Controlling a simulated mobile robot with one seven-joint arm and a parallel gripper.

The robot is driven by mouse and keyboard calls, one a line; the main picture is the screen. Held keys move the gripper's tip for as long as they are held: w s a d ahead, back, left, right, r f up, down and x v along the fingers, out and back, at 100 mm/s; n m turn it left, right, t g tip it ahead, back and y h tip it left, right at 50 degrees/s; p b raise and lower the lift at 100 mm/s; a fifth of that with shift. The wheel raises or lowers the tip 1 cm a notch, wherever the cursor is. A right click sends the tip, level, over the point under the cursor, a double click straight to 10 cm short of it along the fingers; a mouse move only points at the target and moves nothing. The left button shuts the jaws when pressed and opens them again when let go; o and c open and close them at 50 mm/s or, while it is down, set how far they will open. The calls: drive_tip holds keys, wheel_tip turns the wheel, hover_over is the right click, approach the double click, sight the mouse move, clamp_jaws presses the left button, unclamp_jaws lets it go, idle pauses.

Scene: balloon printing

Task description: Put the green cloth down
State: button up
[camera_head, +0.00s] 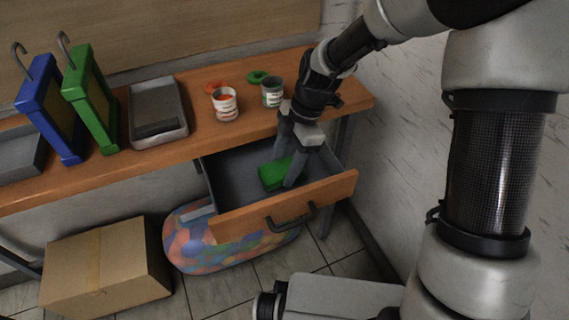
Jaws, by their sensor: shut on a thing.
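The fingers hide part of the cloth. I cannot tell whether the cloth touches the drawer floor.
On the wooden table (185,160) stand a blue frame (48,115), a green frame (90,100), a grey tray (158,112), a red-labelled can (224,104) and a green-labelled can (272,92). Below are a cardboard box (105,268) and a colourful rounded object (200,255).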

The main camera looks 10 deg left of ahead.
drive_tip(key=shift+f, duration=0.15)
drive_tip(key=o, duration=1)
drive_tip(key=shift+o, duration=0.2)
